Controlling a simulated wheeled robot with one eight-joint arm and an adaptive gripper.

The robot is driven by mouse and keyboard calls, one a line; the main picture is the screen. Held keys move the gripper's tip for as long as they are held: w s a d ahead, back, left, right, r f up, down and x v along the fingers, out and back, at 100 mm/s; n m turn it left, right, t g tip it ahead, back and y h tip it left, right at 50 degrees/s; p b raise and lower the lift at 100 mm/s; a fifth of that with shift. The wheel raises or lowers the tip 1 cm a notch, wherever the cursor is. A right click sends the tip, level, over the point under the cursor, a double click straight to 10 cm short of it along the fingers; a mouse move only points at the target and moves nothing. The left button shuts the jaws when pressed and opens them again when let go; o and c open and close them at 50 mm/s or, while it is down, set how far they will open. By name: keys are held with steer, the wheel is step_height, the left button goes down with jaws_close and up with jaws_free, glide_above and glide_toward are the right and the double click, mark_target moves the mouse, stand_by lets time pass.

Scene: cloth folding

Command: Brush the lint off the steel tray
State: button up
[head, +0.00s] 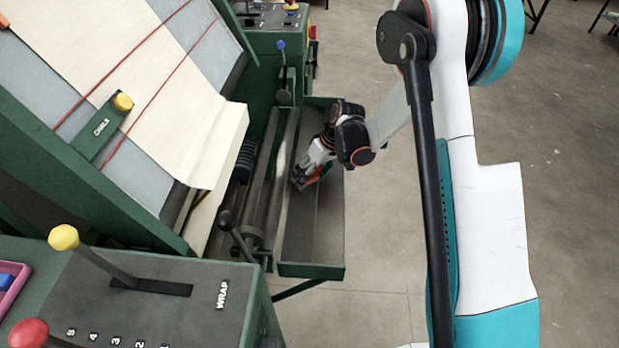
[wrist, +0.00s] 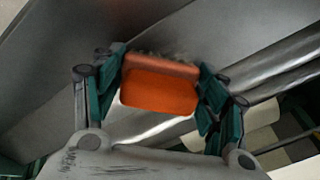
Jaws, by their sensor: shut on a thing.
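The steel tray (head: 312,235) is a long grey trough with green ends along the right side of the green machine. My gripper (head: 306,178) is low over the tray's middle. In the wrist view my gripper (wrist: 160,88) is shut on an orange brush (wrist: 158,92), a finger on each side of it. The brush's bristle edge points to the grey tray surface (wrist: 55,60); I cannot tell whether it touches. I cannot make out any lint.
A metal roller (head: 284,150) runs along the tray's left side, beside a black-knobbed lever (head: 229,222). A control panel (head: 165,300) with yellow and red knobs stands in front. A cream cloth (head: 150,90) lies on the sloped machine bed. Open floor (head: 385,220) lies right of the tray.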

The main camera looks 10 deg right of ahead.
mark_target(304, 193)
steer(key=shift+w+d, duration=0.45)
steer(key=shift+w, duration=1.9)
steer(key=shift+w+d, duration=0.45)
steer(key=shift+w, duration=1.95)
steer(key=shift+w+d, duration=0.45)
steer(key=shift+w, duration=1.9)
steer(key=shift+s+a+f, duration=0.1)
steer(key=shift+s+a, duration=0.5)
steer(key=shift+s, duration=2.45)
steer(key=shift+s+a, duration=0.6)
steer(key=shift+s, duration=2.5)
steer(key=shift+s+a+f, duration=0.1)
steer(key=shift+s+a, duration=0.5)
steer(key=shift+s, duration=2.45)
steer(key=shift+r, duration=0.1)
steer(key=shift+p+v, duration=1.45)
steer(key=shift+v, duration=1.5)
steer(key=p+v, duration=0.1)
steer(key=v, duration=0.2)
steer(key=shift+p, duration=0.3)
